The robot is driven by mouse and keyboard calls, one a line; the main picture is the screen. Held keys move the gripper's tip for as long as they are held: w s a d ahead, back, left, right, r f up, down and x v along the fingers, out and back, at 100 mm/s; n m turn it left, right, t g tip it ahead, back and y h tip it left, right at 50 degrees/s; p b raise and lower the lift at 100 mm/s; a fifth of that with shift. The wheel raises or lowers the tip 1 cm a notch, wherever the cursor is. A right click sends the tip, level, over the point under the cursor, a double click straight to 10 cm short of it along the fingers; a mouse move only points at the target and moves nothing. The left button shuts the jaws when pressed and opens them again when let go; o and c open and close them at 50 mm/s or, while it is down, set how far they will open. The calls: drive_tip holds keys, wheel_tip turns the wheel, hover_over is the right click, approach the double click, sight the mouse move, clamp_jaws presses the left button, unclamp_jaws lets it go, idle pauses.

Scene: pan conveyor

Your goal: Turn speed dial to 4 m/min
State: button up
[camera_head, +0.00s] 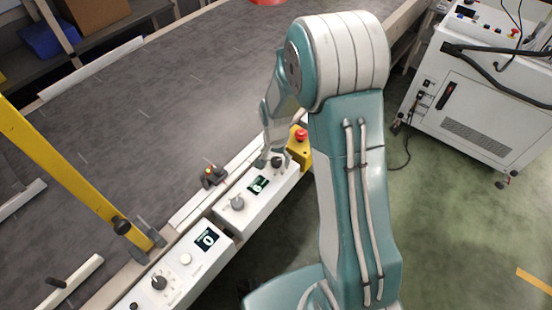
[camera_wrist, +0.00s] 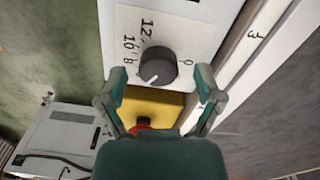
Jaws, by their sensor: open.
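A dark round dial (camera_wrist: 157,66) sits on a white panel with handwritten marks; 12, 10, 8 and 0 are legible. A pale pointer line on it faces the lower left in the wrist view. My gripper (camera_wrist: 161,76) is open, with one finger on each side of the dial and a gap on both sides. In the head view the dial (camera_head: 277,161) is at the far end of the white control box (camera_head: 222,221), under my gripper (camera_head: 273,159). A small display (camera_head: 258,185) beside it is too small to read surely. Other dial marks are hidden.
A red button (camera_head: 301,135) on a yellow box (camera_head: 305,153) stands just beyond the dial, close to my fingers. A second control box (camera_head: 165,265) is nearer. The grey conveyor belt (camera_head: 150,110) lies left.

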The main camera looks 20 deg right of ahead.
drive_tip(key=shift+f, duration=0.2)
drive_tip(key=c, duration=1.2)
drive_tip(key=shift+o, duration=0.2)
drive_tip(key=n, duration=0.3)
drive_tip(key=shift+n, duration=2.3)
drive_tip(key=shift+s, duration=0.1)
